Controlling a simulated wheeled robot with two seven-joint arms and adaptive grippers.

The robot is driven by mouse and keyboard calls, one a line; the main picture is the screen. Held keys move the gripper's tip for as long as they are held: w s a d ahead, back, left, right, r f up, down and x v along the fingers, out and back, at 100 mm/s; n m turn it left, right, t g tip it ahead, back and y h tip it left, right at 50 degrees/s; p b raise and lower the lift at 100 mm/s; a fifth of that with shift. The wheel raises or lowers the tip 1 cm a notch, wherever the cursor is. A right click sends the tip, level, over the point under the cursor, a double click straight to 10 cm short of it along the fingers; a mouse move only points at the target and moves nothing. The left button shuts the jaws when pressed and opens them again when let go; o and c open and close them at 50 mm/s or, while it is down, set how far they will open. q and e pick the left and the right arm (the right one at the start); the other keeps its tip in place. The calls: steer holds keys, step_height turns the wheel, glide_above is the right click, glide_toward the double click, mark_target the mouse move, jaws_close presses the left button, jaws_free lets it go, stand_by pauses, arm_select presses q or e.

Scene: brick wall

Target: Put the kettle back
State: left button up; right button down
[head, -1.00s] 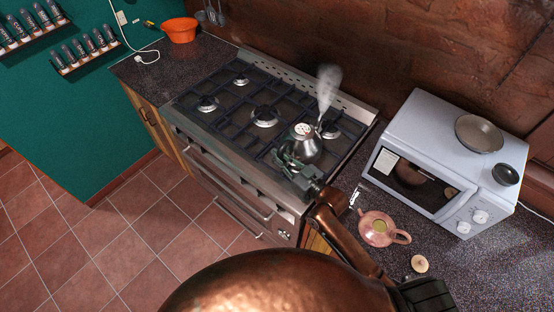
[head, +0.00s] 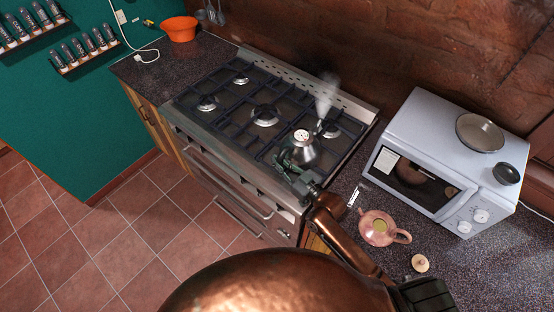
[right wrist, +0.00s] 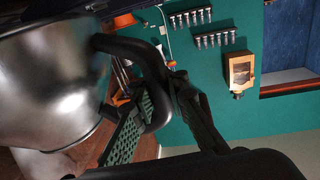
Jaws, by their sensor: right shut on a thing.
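The metal kettle (head: 304,150) is at the front right part of the stove (head: 232,140), with steam rising by its spout. My right gripper (head: 288,167) is shut on the kettle's dark handle. In the right wrist view the kettle's shiny body (right wrist: 50,80) fills the left side. The black handle (right wrist: 150,75) passes between the fingers of my right gripper (right wrist: 160,112) there. The kettle looks upright. I cannot tell whether its base touches the burner grate. My left gripper is not in view.
A pink teapot (head: 376,228) without its lid stands on the right counter, with a round lid (head: 420,263) near it. A white microwave (head: 420,160) bears a plate (head: 479,133). An orange bowl (head: 180,29) sits on the far left counter. The left burners are clear.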

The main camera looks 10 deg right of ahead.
steer(key=shift+r, duration=0.15)
steer(key=c, duration=2.5)
jaws_free()
steer(key=shift+f, duration=0.2)
steer(key=o, duration=0.6)
steer(key=shift+r, duration=0.15)
steer(key=shift+s+d+r+p, duration=0.2)
steer(key=shift+r+p, duration=0.1)
steer(key=shift+r, duration=0.2)
steer(key=b+v, duration=0.1)
steer(key=v, duration=1)
steer(key=shift+s, duration=0.25)
